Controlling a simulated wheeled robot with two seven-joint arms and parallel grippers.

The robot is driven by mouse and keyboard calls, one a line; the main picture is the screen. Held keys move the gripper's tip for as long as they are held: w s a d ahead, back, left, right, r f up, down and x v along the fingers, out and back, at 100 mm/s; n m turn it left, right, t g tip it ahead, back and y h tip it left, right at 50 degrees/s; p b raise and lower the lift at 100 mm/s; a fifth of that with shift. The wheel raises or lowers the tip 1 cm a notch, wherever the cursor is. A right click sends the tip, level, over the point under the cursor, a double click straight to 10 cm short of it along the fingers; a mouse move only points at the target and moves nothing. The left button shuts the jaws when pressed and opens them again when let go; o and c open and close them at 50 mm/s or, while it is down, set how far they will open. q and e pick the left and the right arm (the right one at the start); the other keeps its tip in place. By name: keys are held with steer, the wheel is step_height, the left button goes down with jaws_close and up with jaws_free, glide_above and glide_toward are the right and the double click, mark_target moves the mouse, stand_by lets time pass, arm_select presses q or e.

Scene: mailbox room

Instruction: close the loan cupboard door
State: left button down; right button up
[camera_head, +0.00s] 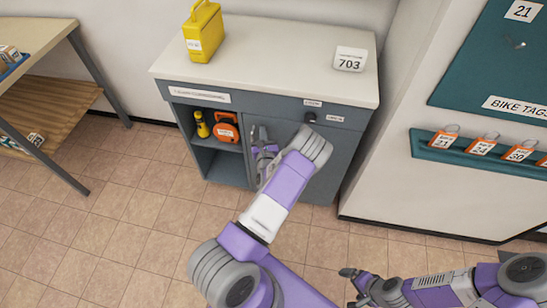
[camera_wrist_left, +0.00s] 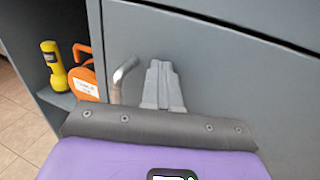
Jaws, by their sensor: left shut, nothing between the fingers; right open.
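The loan cupboard (camera_head: 265,55) is a grey cabinet with a pale worktop. The left part of its front is open. Its grey door (camera_head: 335,150) covers the right part and lies roughly in the plane of the front; the door also fills much of the left wrist view (camera_wrist_left: 230,90). A metal bar handle (camera_wrist_left: 119,82) is near the door's left edge. My left gripper (camera_head: 264,148) is shut and empty in front of the door, and in the left wrist view its fingertips (camera_wrist_left: 161,65) are just right of the handle. I cannot tell whether they touch. My right gripper (camera_head: 352,284) is open, low and away from the cupboard.
A yellow torch (camera_head: 202,124) and an orange item (camera_head: 226,127) sit on the shelf in the open part. A table (camera_head: 45,90) is at left; tiled floor is clear in front.

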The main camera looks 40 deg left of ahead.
arm_select(q)
steer(key=shift+w+a+r, duration=0.15)
steer(key=shift+a+r, duration=0.2)
steer(key=shift+a, duration=0.05)
steer(key=s+d+p, duration=0.4)
steer(key=s+d, duration=0.3)
steer(key=s, duration=0.6)
steer(key=shift+f+p, duration=0.3)
steer(key=shift+f, duration=0.05)
steer(key=shift+a, duration=0.1)
